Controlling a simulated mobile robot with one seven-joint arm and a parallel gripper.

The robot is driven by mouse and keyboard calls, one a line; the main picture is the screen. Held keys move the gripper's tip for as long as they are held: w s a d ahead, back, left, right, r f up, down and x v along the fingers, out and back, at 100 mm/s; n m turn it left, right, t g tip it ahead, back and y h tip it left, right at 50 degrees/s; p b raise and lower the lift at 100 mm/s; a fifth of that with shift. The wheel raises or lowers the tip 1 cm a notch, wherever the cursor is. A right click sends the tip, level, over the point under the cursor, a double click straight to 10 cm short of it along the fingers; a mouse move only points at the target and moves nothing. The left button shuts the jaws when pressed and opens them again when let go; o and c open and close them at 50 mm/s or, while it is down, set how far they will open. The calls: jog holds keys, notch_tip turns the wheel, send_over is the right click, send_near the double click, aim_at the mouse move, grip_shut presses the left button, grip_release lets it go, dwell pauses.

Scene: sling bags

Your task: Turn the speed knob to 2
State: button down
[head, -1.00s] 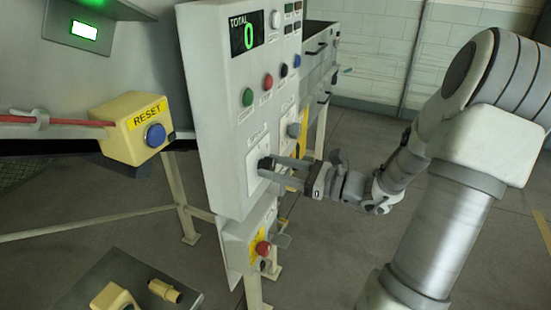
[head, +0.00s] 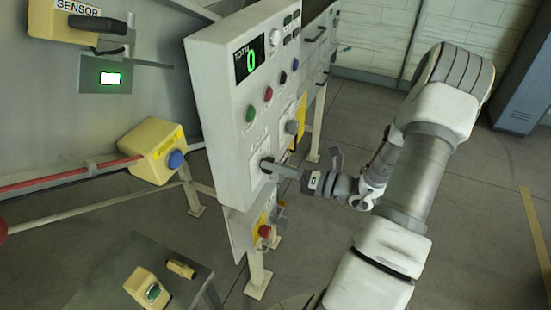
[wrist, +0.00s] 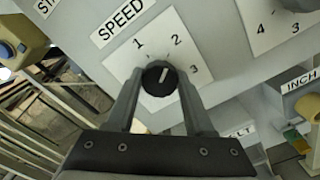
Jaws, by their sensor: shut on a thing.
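The speed knob (wrist: 160,78) is round and black on a white plate (wrist: 123,66) marked 1, 2 and 3 under a SPEED label (wrist: 122,22). Its white pointer line slants up and right, roughly toward the 2. My gripper (wrist: 161,84) has one finger on each side of the knob and is shut on it. In the head view, my gripper (head: 272,165) reaches the lower part of the control panel (head: 222,110) from the right. The fingers largely hide the knob there.
Another dial (wrist: 298,4) on a white plate is to the right in the wrist view. Green (head: 250,113) and red (head: 268,94) buttons sit above the knob. A red button (head: 265,231) is below. The floor right of my arm is clear.

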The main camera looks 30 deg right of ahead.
jog(key=shift+m+p, duration=0.35)
jog(key=shift+m, duration=0.05)
jog(key=shift+c, duration=1.4)
grip_release()
jog(key=shift+d, duration=0.1)
jog(key=b+v, duration=0.2)
jog(key=v, duration=1.5)
jog(key=shift+s+b, duration=0.2)
jog(key=shift+b, duration=0.2)
jog(key=shift+d, duration=0.1)
